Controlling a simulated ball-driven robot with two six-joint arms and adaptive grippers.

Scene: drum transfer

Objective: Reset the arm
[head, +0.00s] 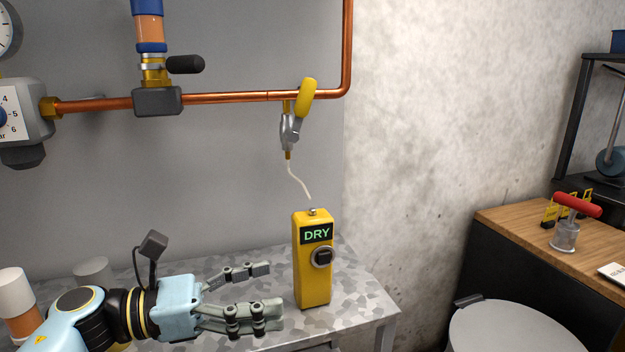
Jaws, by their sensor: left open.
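My left gripper (275,294) reaches in from the lower left over the grey metal table. Its two fingers are apart and nothing is between them. The fingertips point right, toward a yellow box (313,285) with a display reading "DRY", and a small gap shows between them and the box. The box stands upright on the table. My right gripper is not in view.
The metal table (365,285) ends just right of the box. Above runs a copper pipe (225,98) with a yellow-handled valve (306,97) and a thin hose. An orange-and-white container (14,290) stands lower left. A drum lid (515,332) and wooden bench (520,222) are right.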

